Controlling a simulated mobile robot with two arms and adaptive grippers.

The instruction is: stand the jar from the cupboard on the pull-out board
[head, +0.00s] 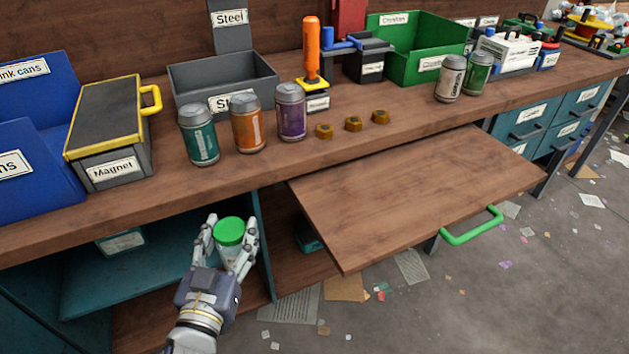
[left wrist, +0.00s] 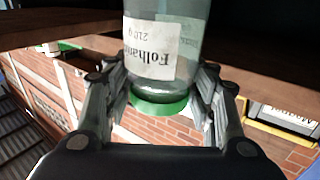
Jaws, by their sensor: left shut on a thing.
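The jar (head: 231,234) is clear with a green lid and stands roughly upright in the head view. In the left wrist view the jar (left wrist: 165,60) shows upside down, with a white label and its green lid low in the picture. My left gripper (head: 232,240) is shut on the jar, one finger on each side, at the front of the open cupboard (head: 150,275). The pull-out board (head: 410,190) is out, to the right of the jar, with its top bare. My right gripper is not in view.
A green handle (head: 472,228) sticks out from the board's front edge. The workbench (head: 400,115) above the cupboard carries three cans at left, several brown nuts and two cans at right. A teal shelf (head: 150,282) lies inside the cupboard. Scraps litter the floor.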

